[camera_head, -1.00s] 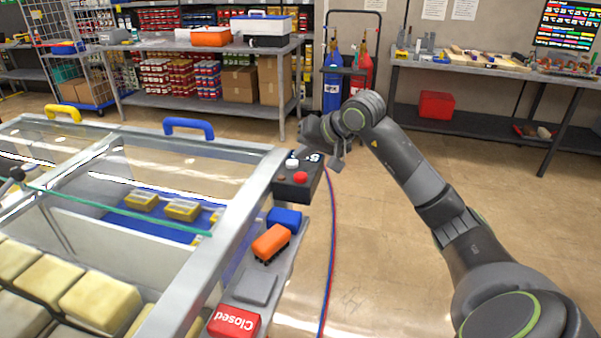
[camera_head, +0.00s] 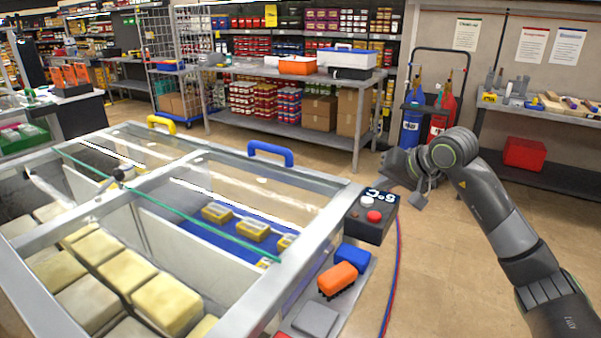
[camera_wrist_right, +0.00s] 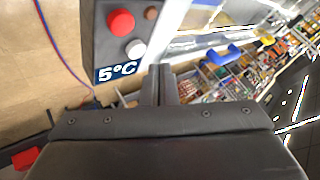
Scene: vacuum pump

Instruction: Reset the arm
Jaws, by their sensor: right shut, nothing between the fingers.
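My right arm comes in from the lower right in the head view. Its gripper (camera_head: 419,196) hangs in the air just right of the control box (camera_head: 372,216) on the freezer's corner, apart from it as far as I can tell. In the right wrist view the two fingers (camera_wrist_right: 163,86) are together with nothing between them. The control box also shows there (camera_wrist_right: 128,35), with a red button, a white button and a "5°C" label. My left gripper is not in view.
The glass-topped freezer (camera_head: 335,222) fills the left and front. An orange brush (camera_head: 338,280) and a blue block (camera_head: 353,256) sit on its side ledge. A red and blue hose runs down beside it. Gas cylinders (camera_head: 440,117) stand behind the arm. Floor to the right is open.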

